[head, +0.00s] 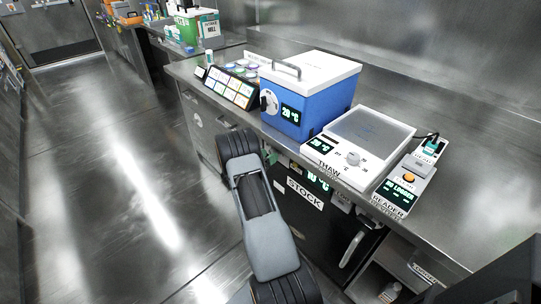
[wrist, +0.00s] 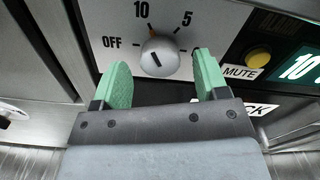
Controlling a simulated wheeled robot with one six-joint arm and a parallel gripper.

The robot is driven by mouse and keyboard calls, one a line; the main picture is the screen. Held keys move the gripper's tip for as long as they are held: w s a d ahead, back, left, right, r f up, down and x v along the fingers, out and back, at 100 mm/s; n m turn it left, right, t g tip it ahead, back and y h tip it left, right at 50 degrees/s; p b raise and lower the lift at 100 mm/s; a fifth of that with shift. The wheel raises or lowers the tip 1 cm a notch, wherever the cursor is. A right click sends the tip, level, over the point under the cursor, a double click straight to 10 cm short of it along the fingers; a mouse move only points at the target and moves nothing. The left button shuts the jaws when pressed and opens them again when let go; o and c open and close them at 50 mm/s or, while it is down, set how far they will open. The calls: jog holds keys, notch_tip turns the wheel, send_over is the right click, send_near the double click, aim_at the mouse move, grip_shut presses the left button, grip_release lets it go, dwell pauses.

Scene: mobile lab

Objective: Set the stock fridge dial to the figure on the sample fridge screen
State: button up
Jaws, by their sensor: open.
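The stock fridge (head: 325,224) is the black unit under the counter, labelled STOCK. Its dial (wrist: 160,57) is a grey knob on a white panel in the wrist view, marked OFF, 10, 5 and 0. An orange mark shows at the knob's top, near 10. My gripper (wrist: 163,72) is open, its green fingertips on either side just below the knob, not closed on it. In the head view my arm hides the dial. A blue box with a white lid (head: 300,100) has a screen (head: 291,114) seeming to read 20 °C; I see no name confirming it as the sample fridge.
The stock screen (wrist: 300,66) seems to read 10. A yellow MUTE button (wrist: 258,58) sits right of the dial. Above, the counter holds a thaw plate (head: 380,134), a reader (head: 406,190) and a colored panel (head: 230,88). The floor at left is clear.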

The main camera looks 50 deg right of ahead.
jog(key=shift+d, duration=0.8)
jog(key=shift+c, duration=0.3)
jog(key=shift+s, duration=0.1)
jog(key=c, duration=0.9)
jog(key=shift+o, duration=0.2)
jog(key=shift+f+b, duration=0.1)
jog(key=shift+b, duration=0.25)
jog(key=m+b, duration=1.1)
jog(key=b, duration=0.1)
jog(key=shift+m, duration=0.3)
jog(key=shift+b, duration=0.4)
